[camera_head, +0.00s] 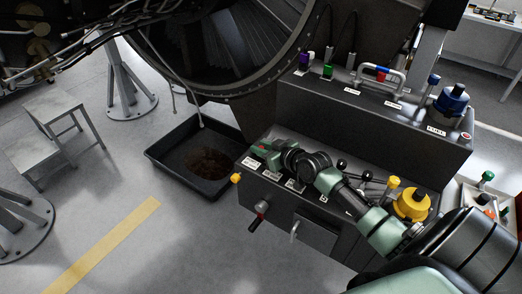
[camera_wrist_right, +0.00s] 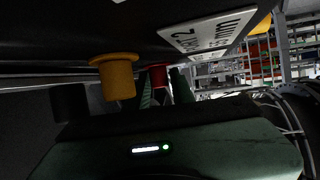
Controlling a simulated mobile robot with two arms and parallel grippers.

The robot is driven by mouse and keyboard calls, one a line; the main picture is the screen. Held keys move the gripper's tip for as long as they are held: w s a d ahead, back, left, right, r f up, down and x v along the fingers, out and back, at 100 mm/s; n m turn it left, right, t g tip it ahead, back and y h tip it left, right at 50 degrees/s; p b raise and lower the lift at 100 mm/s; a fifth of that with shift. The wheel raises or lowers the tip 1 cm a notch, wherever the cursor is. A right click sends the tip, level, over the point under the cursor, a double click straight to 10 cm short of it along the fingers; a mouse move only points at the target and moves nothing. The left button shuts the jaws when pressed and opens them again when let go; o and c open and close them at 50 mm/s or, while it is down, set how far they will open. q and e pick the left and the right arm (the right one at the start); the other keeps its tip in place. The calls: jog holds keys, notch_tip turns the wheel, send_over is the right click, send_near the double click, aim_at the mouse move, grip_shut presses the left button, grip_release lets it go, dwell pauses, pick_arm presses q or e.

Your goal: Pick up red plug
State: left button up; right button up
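The red plug (camera_wrist_right: 157,75) shows in the right wrist view under the dark panel edge, small and partly hidden by my fingers. My right gripper (camera_wrist_right: 163,90) has one finger on each side of it in the picture, with a gap between the fingers. I cannot tell whether they touch the plug. In the head view my right gripper (camera_head: 264,151) is low over the left end of the grey console (camera_head: 330,165), and it hides the plug there. My left gripper is not in view.
A yellow plug (camera_wrist_right: 115,75) hangs close by in the wrist view, left of my fingers. A label plate (camera_wrist_right: 205,34) is above right. A black drip tray (camera_head: 160,160) lies left.

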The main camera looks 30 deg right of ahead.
grip_shut()
jog(key=shift+r, duration=0.1)
